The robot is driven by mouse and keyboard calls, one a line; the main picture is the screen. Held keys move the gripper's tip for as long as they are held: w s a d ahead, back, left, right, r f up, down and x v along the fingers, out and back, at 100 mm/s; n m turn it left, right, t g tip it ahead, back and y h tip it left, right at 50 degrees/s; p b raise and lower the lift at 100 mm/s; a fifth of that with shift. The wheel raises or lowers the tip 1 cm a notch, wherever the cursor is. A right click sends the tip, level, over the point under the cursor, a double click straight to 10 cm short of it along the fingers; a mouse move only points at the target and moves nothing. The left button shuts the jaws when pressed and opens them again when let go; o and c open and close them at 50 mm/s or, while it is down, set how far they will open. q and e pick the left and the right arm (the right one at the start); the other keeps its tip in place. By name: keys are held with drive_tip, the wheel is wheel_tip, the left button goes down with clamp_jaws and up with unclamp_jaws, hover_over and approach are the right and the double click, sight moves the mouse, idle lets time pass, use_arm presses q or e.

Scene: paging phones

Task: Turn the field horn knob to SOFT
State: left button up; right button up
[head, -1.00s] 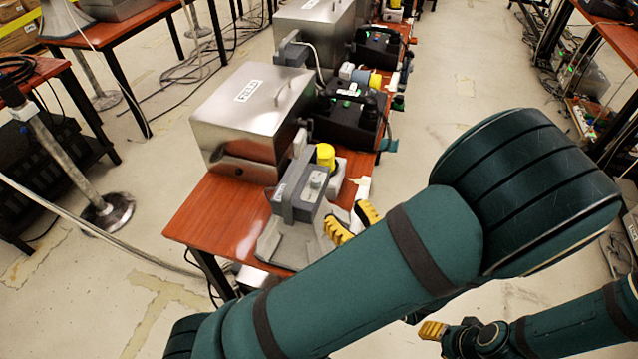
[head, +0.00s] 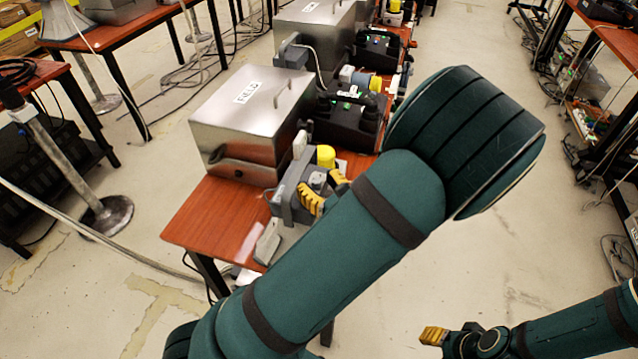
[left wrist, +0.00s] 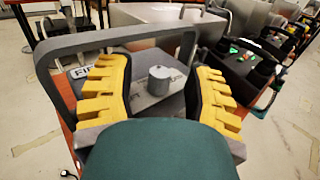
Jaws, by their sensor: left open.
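The field horn (head: 283,206) is a grey unit at the near end of the red-brown table, partly hidden by my left arm. Its round grey knob (head: 318,179) sits on top and shows more clearly in the left wrist view (left wrist: 160,80). Lettering beside the knob is too small to read, and its setting cannot be told. My left gripper (head: 325,188) is open, its yellow fingers on either side of the knob, apart from it; in the left wrist view (left wrist: 163,82) the knob lies between them. My right gripper (head: 433,336) is low at the right, away from the table.
A metal box labelled FIELD (head: 250,120) stands behind the horn. A black device with green lights (head: 345,120) stands farther back. A grey bar (left wrist: 115,38) rises around the gripper.

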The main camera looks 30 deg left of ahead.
use_arm(q)
clamp_jaws()
drive_tip(key=shift+n+g+y+p, duration=0.3)
drive_tip(key=shift+g+p, duration=0.1)
drive_tip(key=shift+g, duration=0.2)
idle(0.4)
drive_tip(key=n+g+p, duration=0.1)
drive_tip(key=n+g+y+p, duration=0.1)
drive_tip(key=g, duration=0.1)
drive_tip(key=shift+w+r, duration=0.15)
drive_tip(key=n+g+p, duration=0.2)
drive_tip(key=g, duration=0.2)
drive_tip(key=shift+w+n, duration=0.15)
drive_tip(key=shift+n, duration=0.25)
drive_tip(key=n+g+p, duration=0.1)
drive_tip(key=n+g, duration=0.1)
drive_tip(key=g, duration=0.2)
drive_tip(key=shift+w+n, duration=0.1)
drive_tip(key=shift+n, duration=0.2)
drive_tip(key=shift+f+n+g+h+p, duration=0.2)
drive_tip(key=shift+n+g+h+p, duration=0.3)
drive_tip(key=shift+n+g, duration=0.9)
drive_tip(key=shift+m+g, duration=0.3)
